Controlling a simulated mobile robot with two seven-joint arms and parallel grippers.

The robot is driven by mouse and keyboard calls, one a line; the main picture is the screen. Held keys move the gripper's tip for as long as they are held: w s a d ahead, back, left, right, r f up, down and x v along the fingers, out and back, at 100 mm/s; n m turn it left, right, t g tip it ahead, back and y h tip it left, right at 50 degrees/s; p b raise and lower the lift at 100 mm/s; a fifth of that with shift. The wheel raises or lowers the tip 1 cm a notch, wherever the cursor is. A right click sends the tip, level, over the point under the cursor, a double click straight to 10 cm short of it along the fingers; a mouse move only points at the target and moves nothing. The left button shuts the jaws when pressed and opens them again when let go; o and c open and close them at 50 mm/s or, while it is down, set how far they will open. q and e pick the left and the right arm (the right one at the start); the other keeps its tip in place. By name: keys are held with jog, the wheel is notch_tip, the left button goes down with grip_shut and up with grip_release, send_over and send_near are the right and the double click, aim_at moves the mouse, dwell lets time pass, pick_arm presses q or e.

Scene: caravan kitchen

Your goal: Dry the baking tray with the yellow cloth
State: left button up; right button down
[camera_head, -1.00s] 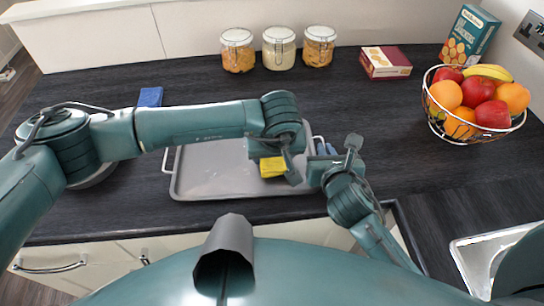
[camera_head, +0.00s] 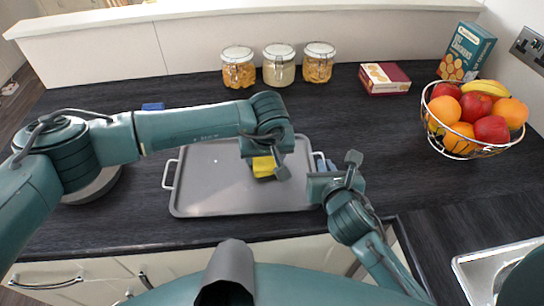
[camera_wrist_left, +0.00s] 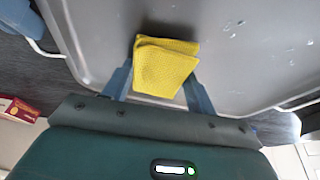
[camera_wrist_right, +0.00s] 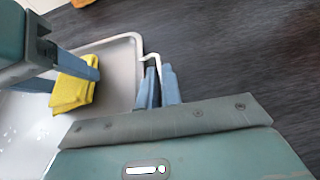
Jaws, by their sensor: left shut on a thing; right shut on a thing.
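The grey baking tray (camera_head: 215,190) lies flat on the dark worktop, with a wire handle at each short end. Small wet-looking drops show on its surface in the left wrist view (camera_wrist_left: 225,50). My left gripper (camera_head: 268,168) is shut on the folded yellow cloth (camera_wrist_left: 165,66), over the right half of the tray. I cannot tell whether the cloth presses on the tray. The cloth also shows in the right wrist view (camera_wrist_right: 72,92). My right gripper (camera_wrist_right: 158,85) is shut on the tray's right handle (camera_wrist_right: 150,58). In the head view my arms hide parts of the tray.
Several things stand clear of the tray: three glass jars (camera_head: 280,66) and a red box (camera_head: 385,78) at the back, a cracker box (camera_head: 467,52) and a wire fruit basket (camera_head: 475,118) at the right. A sink (camera_head: 492,265) is at the lower right. A blue item (camera_head: 153,106) lies behind my left arm.

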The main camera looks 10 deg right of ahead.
aim_at(219, 167)
pick_arm(q)
jog(key=shift+w+a, duration=0.35)
jog(key=shift+a, duration=0.5)
jog(key=shift+w+a, duration=0.3)
jog(key=shift+a, duration=0.5)
jog(key=shift+w+a, duration=0.35)
jog(key=shift+a, duration=0.5)
jog(key=shift+s+a, duration=0.35)
jog(key=shift+a, duration=0.7)
jog(key=shift+s+a, duration=0.35)
jog(key=shift+a, duration=0.65)
jog(key=shift+s+a, duration=0.35)
jog(key=shift+a, duration=0.7)
jog(key=shift+s+a, duration=0.1)
jog(key=shift+s, duration=2.3)
jog(key=shift+s+d, duration=0.5)
jog(key=shift+d, duration=0.55)
jog(key=shift+s+d, duration=0.45)
jog(key=shift+d, duration=0.55)
jog(key=shift+s+d, duration=0.5)
jog(key=shift+d, duration=0.55)
jog(key=shift+w+d, duration=0.4)
jog(key=shift+d, duration=0.65)
jog(key=shift+w+d, duration=0.35)
jog(key=shift+d, duration=0.75)
jog(key=shift+w+d, duration=0.4)
jog(key=shift+d, duration=0.65)
